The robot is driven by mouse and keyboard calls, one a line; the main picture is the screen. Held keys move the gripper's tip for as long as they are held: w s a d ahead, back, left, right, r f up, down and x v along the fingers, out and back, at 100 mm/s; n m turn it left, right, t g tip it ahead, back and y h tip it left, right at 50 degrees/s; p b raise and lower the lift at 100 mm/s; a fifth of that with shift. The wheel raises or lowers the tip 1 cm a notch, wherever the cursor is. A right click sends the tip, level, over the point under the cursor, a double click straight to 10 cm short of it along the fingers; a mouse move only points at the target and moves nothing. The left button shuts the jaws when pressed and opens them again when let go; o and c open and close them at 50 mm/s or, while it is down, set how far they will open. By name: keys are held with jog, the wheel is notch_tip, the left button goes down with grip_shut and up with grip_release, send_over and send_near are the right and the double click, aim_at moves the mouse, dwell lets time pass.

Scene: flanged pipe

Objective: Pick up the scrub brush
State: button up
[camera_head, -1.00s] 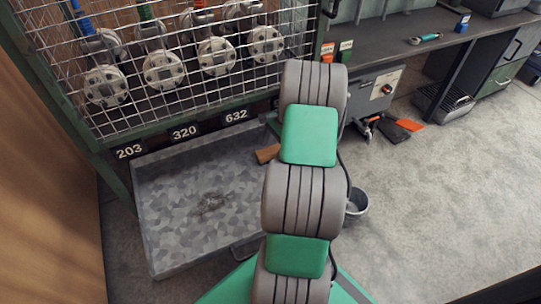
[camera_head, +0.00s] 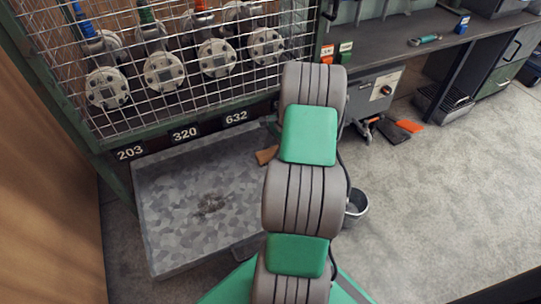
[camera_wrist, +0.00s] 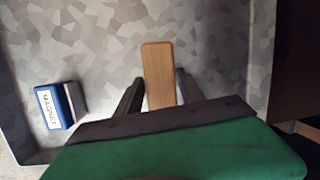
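The scrub brush (camera_wrist: 157,57) shows in the wrist view as a plain, light wooden block lying on the grey tray floor. My gripper (camera_wrist: 159,76) is open, with one dark finger on each side of the brush's near part. A narrow gap shows at the left finger; I cannot tell whether the right finger touches the wood. The brush's near end is hidden by my gripper body. In the head view a brown wooden piece (camera_head: 266,155), probably the brush, shows at the tray's back right beside my arm, which hides my gripper.
The grey speckled tray (camera_head: 165,240) stands below a wire-mesh cage (camera_head: 190,90). A blue block labelled MAGNET (camera_wrist: 59,106) lies left of the brush. A bucket (camera_head: 356,205) stands right of my arm. Open floor lies further right.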

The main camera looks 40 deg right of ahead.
aim_at(268, 152)
grip_shut()
jog(key=shift+r+b, duration=0.15)
jog(key=shift+b, duration=0.15)
jog(key=p+v, duration=0.1)
jog(key=v, duration=0.1)
jog(key=a+p+v, duration=0.1)
jog(key=p+v, duration=0.1)
jog(key=shift+w+d+r, duration=0.1)
jog(key=shift+w+r, duration=0.05)
jog(key=shift+r, duration=0.3)
jog(key=s+r+p, duration=0.5)
jog(key=s+r, duration=0.3)
jog(key=s, duration=0.5)
jog(key=shift+s+a+r, duration=0.25)
jog(key=shift+s+r, duration=0.05)
